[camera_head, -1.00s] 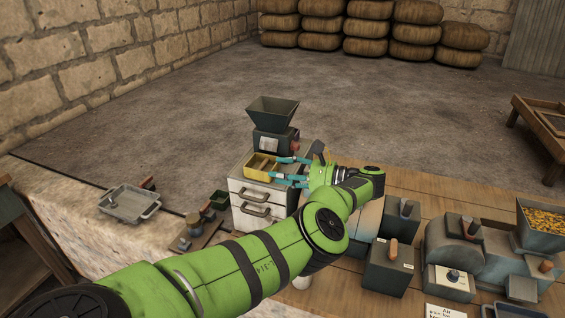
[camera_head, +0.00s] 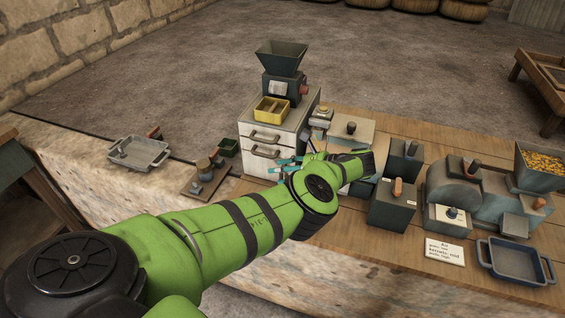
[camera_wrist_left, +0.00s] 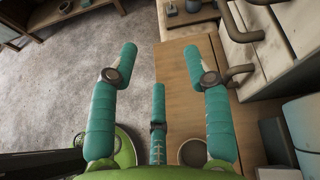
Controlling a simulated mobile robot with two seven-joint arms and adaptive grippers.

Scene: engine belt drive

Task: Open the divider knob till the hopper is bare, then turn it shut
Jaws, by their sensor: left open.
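A small dark machine with a flared hopper (camera_head: 281,56) stands on a white drawer cabinet (camera_head: 262,151), and the part of the hopper's inside that shows looks dark and without grain. A reddish knob (camera_head: 304,90) sits on the machine's right side. A yellow tray with two compartments (camera_head: 271,109) stands in front of it; its contents cannot be made out. My left gripper (camera_head: 287,167) is in front of the cabinet, below and apart from the knob. In the left wrist view its teal fingers (camera_wrist_left: 160,64) are spread and empty. My right gripper is out of view.
At the right, another hopper (camera_head: 543,161) holds yellow grain beside a larger grey machine (camera_head: 455,186). A blue-grey tray (camera_head: 515,262) and a printed card (camera_head: 445,250) lie at the bench front. A metal pan (camera_head: 139,153) lies on the left ledge. Drawer handles (camera_wrist_left: 243,75) are close to my fingers.

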